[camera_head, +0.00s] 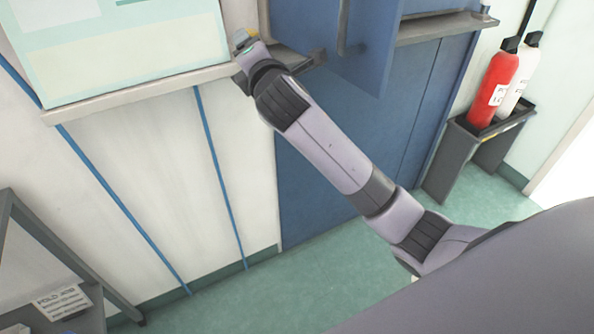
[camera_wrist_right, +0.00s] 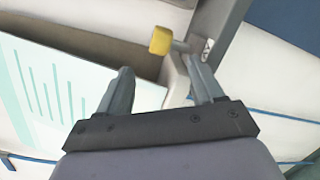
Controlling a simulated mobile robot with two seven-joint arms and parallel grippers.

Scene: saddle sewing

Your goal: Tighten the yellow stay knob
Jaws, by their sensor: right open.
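The yellow stay knob (camera_wrist_right: 160,41) shows in the right wrist view, at the end of a short grey stem that runs to a grey bar (camera_wrist_right: 210,40). My right gripper (camera_wrist_right: 159,65) is open and empty. In that view the knob appears just beyond the fingertips, between them; I see no contact. In the head view my right arm reaches from the lower right to the ledge at the top, where its gripper (camera_head: 246,46) is small and partly hidden by its wrist. A small yellowish patch there may be the knob. My left gripper is not in view.
A pale ledge (camera_head: 150,94) under a light green panel (camera_head: 120,45) lies left of my right gripper. A blue door (camera_head: 360,45) stands out to the right. Red and white cylinders (camera_head: 495,85) stand in a grey rack at far right. A grey shelf (camera_head: 40,235) is at lower left.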

